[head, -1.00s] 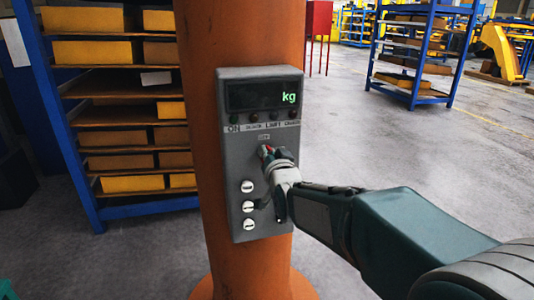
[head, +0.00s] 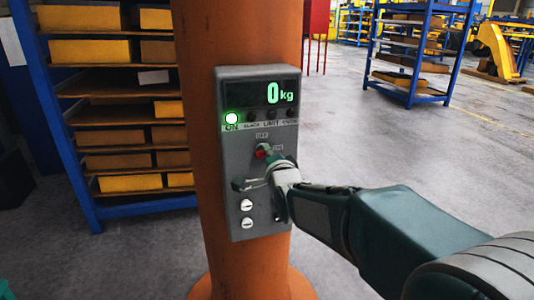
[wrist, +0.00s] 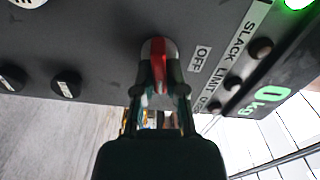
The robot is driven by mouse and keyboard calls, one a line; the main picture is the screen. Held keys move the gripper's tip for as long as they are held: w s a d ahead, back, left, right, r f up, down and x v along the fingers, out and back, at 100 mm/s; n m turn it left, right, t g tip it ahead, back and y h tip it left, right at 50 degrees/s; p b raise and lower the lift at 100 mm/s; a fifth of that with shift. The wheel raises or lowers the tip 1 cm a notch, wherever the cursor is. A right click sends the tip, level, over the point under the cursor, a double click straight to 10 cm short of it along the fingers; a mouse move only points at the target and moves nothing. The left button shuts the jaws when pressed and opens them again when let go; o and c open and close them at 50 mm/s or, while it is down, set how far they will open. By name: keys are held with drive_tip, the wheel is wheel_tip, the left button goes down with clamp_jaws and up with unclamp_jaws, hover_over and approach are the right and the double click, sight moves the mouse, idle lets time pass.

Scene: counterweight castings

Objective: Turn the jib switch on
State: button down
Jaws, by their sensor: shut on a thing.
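The grey control box (head: 236,160) is fixed to an orange column. The green ON lamp (head: 232,118) is lit and the display (head: 262,95) reads 0 kg.
White-faced knobs (head: 247,205) sit low on the box, close to my gripper. The orange column (head: 200,240) stands behind the box. A blue shelf rack (head: 85,200) with yellow bins is at left, another blue rack (head: 412,95) at back right. Floor at right is open.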

drive_tip(key=shift+f+m, duration=0.25)
drive_tip(key=shift+m, duration=0.95)
drive_tip(key=shift+f, duration=0.1)
drive_tip(key=c, duration=0.7)
unclamp_jaws()
drive_tip(key=shift+d, duration=0.1)
drive_tip(key=shift+s, duration=0.15)
drive_tip(key=v, duration=1.1)
drive_tip(key=shift+s, duration=0.25)
drive_tip(key=shift+d, duration=0.15)
